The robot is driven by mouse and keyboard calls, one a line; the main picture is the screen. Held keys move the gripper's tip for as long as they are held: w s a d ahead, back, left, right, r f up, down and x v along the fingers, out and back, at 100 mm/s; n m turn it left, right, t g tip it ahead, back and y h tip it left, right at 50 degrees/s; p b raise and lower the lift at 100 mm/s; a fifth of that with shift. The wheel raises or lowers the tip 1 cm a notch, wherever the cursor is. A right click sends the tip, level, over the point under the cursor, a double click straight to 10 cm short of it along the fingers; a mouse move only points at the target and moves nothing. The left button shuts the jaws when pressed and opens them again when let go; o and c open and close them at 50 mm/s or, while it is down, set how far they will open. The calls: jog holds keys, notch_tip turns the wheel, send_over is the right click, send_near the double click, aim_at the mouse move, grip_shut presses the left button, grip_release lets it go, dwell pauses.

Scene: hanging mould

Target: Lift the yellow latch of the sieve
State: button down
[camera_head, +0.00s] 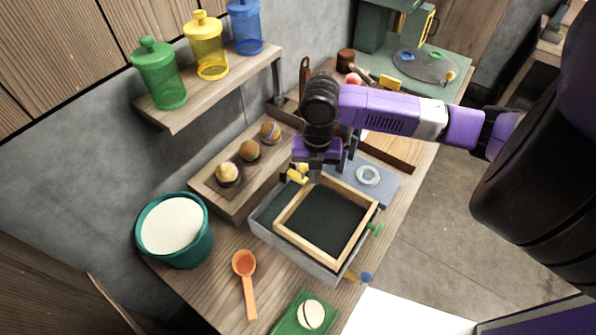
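The sieve (283,212) is a square wooden frame with a dark screen, set in a grey box (282,243) on the workbench. The yellow latch (297,176) is at the sieve's back left corner. My gripper (315,175) points down at that corner, with its fingers just right of the yellow latch. Whether it touches the latch, and how far its fingers are apart, I cannot make out. A green knob (376,230) is on the box's right side and a blue knob (366,278) is near its front corner.
A teal bucket of white powder (172,229) and an orange scoop (246,280) are to the left. A wooden stand (214,192) holding round objects is behind the box. A shelf (212,95) bears coloured jars. A green mat (292,323) lies in front. A blue-grey plate (383,187) is at right.

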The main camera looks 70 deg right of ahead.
aim_at(301, 167)
dwell(0.5)
jog(key=shift+w+d+r, duration=0.1)
jog(key=shift+w+d, duration=0.15)
jog(key=shift+w, duration=0.8)
jog(key=shift+w+d+r, duration=0.1)
jog(key=shift+w+d, duration=0.15)
jog(key=shift+w, duration=0.75)
jog(key=shift+w+d, duration=0.2)
jog(key=shift+w, duration=0.75)
jog(key=shift+w+d, duration=0.15)
jog(key=shift+w, duration=0.75)
jog(key=w, duration=0.2)
jog(key=w+d+b, duration=0.1)
jog(key=w, duration=0.1)
jog(key=shift+w+d+f, duration=0.15)
jog(key=shift+w+f, duration=0.05)
jog(key=shift+w, duration=0.1)
notch_tip(301, 167, up, 8)
jog(key=p, duration=0.6)
jog(key=shift+w, duration=0.25)
